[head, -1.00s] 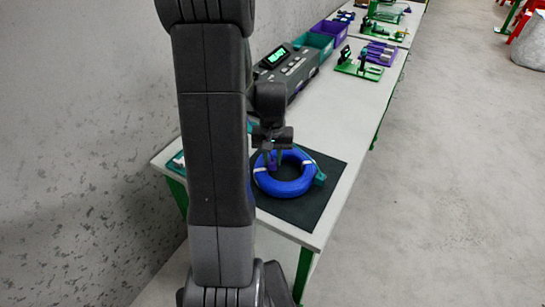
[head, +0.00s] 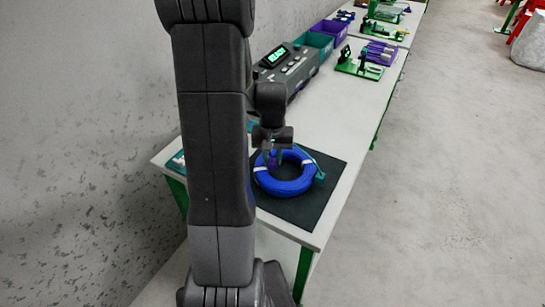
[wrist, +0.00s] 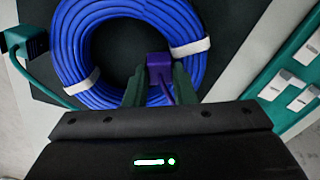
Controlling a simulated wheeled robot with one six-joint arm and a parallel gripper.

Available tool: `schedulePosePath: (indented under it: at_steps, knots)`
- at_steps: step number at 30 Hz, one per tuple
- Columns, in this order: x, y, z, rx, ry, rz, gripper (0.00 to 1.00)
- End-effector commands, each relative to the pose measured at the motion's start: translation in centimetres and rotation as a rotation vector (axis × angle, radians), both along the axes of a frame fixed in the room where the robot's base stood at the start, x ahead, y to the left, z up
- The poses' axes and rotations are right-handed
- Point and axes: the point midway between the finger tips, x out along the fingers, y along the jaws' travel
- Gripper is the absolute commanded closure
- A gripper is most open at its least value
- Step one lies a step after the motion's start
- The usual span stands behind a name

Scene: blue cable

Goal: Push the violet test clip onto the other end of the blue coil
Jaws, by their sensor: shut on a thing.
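The blue coil (head: 284,186) lies flat on a dark mat, held by white ties; it also fills much of the wrist view (wrist: 80,50). My gripper (wrist: 158,84) has its green fingers on either side of the violet test clip (wrist: 158,67), at the coil's inner edge on the near side. A thin violet lead runs from the clip back under my gripper. A teal clip (wrist: 30,46) with a teal lead sits beside the coil's outer left in the wrist view. My fingers hide the coil end at the violet clip, so I cannot tell if it is seated.
A grey tester (head: 288,70) with a lit display stands behind, near the wall. Teal (head: 318,45) and violet bins stand beyond it. Green fixtures (head: 360,65) are farther along the bench. The dark mat (head: 325,165) lies near the bench edge, with clear bench beyond.

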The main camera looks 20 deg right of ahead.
Motion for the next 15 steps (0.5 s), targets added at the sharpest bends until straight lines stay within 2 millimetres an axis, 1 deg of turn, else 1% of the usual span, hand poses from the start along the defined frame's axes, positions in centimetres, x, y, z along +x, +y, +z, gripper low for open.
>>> schedulePosePath:
  at_steps: [5,6,7,13,15]
  knots:
    - [-0.07,0.03,-0.13,0.001,0.003,-0.001,1.0]
    - [-0.07,0.03,-0.14,0.001,0.003,-0.001,0.73]
    - [-0.08,0.03,-0.14,0.001,0.003,-0.001,0.7]
    - [-0.06,0.02,-0.11,0.001,0.002,0.0,0.7]
    - [-0.05,0.02,-0.09,0.001,0.002,0.0,0.56]
